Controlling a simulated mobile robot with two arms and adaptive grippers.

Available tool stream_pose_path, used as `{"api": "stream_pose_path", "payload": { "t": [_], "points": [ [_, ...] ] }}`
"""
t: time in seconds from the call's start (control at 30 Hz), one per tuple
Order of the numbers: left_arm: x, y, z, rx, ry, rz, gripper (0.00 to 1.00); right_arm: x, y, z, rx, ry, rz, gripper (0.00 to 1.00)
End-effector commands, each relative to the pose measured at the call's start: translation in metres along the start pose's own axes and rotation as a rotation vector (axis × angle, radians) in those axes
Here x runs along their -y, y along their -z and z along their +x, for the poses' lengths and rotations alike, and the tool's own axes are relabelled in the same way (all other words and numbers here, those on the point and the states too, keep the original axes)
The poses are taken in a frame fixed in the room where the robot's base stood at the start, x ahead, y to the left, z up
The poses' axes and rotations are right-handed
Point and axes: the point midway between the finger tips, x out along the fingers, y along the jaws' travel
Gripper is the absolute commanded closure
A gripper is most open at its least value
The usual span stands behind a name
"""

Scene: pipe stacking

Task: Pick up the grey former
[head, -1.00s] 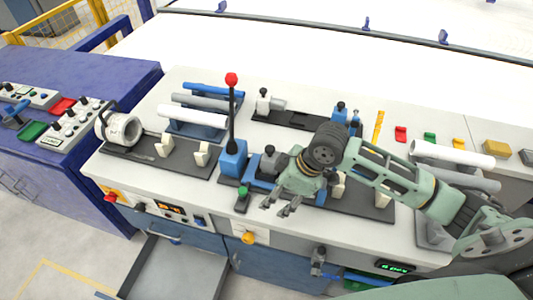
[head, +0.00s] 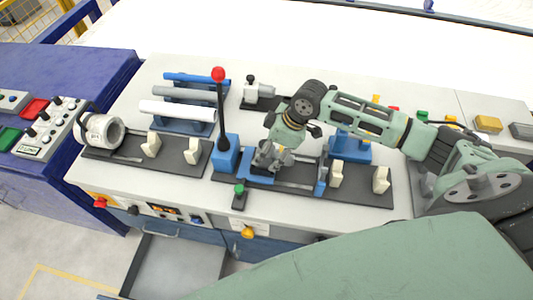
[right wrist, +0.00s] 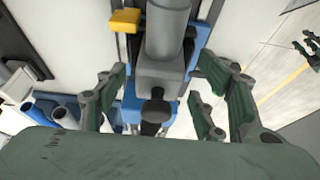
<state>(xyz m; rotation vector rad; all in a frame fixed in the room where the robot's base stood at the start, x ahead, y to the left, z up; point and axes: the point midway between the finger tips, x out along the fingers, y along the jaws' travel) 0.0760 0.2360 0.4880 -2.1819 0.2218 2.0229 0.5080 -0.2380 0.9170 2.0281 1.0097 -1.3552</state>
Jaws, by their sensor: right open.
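The grey former (right wrist: 155,78), a grey block with a round grey bar and a dark knob, sits at the blue fixture (head: 257,180) on the bench. My right gripper (right wrist: 161,70) is open, with its green-padded fingers on either side of the former and visible gaps to it. In the head view my right gripper (head: 272,157) comes down over the former from above and partly hides it. What looks like part of my left gripper (right wrist: 308,46) shows small at the right edge of the right wrist view, away from the former; it is absent from the head view.
A lever with a red knob (head: 218,75) stands close left of the right gripper. Cream supports (head: 337,174) stand to its right. White, grey and blue pipes (head: 178,111) lie on a rack behind left. Another grey fixture (head: 252,92) stands behind. An open drawer (head: 170,265) is below.

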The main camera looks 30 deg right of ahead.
Motion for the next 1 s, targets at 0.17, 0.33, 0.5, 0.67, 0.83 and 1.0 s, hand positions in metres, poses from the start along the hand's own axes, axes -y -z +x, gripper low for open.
{"api": "stream_pose_path", "payload": {
  "t": [0.17, 0.33, 0.5, 0.67, 0.83, 1.0],
  "points": [
    [0.0, 0.007, -0.005, -0.01, 0.0, 0.0, 0.71, 0.001, 0.0, 0.016, 0.0, 0.0, 0.0, 0.38],
    [0.001, 0.018, -0.004, -0.027, 0.001, -0.001, 0.71, 0.001, 0.0, 0.018, -0.001, -0.001, -0.001, 0.38],
    [0.001, 0.018, -0.004, -0.027, 0.002, -0.001, 0.71, 0.001, 0.0, 0.018, -0.001, -0.001, -0.001, 0.47],
    [0.001, 0.016, -0.004, -0.024, 0.002, -0.002, 0.71, 0.001, 0.0, 0.018, -0.001, 0.0, -0.001, 0.61],
    [0.001, 0.013, -0.004, -0.02, 0.001, -0.002, 0.71, 0.001, 0.0, 0.017, -0.001, -0.001, -0.001, 0.76],
    [0.001, 0.011, -0.004, -0.017, 0.001, -0.003, 0.71, 0.0, 0.0, 0.017, -0.001, -0.001, -0.001, 0.91]
  ]
}}
